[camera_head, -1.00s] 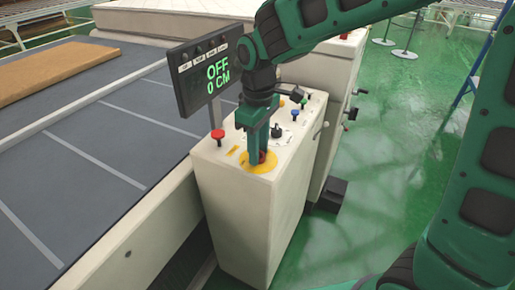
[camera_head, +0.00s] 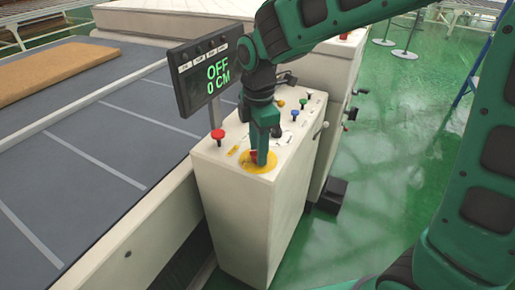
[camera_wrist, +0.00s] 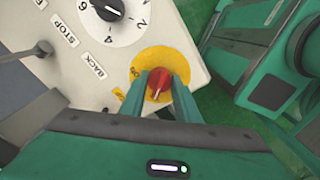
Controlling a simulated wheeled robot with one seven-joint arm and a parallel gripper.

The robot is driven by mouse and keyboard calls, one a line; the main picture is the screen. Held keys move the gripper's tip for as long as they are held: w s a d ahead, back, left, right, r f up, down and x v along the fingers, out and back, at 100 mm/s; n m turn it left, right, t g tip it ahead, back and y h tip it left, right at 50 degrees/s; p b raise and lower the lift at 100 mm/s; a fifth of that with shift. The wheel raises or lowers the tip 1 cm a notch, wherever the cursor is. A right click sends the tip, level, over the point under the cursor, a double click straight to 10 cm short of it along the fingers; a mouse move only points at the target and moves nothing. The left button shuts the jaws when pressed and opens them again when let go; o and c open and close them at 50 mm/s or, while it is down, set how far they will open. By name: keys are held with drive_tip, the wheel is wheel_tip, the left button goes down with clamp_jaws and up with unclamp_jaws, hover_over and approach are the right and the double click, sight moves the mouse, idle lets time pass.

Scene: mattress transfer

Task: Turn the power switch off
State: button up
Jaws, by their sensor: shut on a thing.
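The power switch is a red rotary knob (camera_wrist: 160,87) on a round yellow plate (camera_wrist: 176,60), on the sloped top of a white control box (camera_head: 232,205). My gripper (camera_head: 260,161) points down over the plate, with its fingers shut on the knob from both sides. In the wrist view my gripper (camera_wrist: 160,82) has one green finger on each side of the knob, and a pale mark shows on the knob. In the head view the fingers mostly hide the knob. A display (camera_head: 213,73) above the box reads "OFF" and "0 CM" in green.
A red push button (camera_head: 218,135) stands left of my gripper. Small blue (camera_head: 292,114) and green (camera_head: 303,104) knobs are behind it. A numbered dial (camera_wrist: 108,10) and labels "STOP" and "BACK" show in the wrist view. A grey conveyor bed (camera_head: 95,130) lies left; green floor is right.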

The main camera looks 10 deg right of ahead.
drive_tip(key=shift+w+d+r+n, duration=0.15)
drive_tip(key=shift+w+n, duration=0.1)
drive_tip(key=shift+n, duration=0.55)
drive_tip(key=o, duration=1)
drive_tip(key=shift+o, duration=0.2)
drive_tip(key=shift+s, duration=0.1)
wheel_tip(320, 180, up, 11)
drive_tip(key=shift+f, duration=0.2)
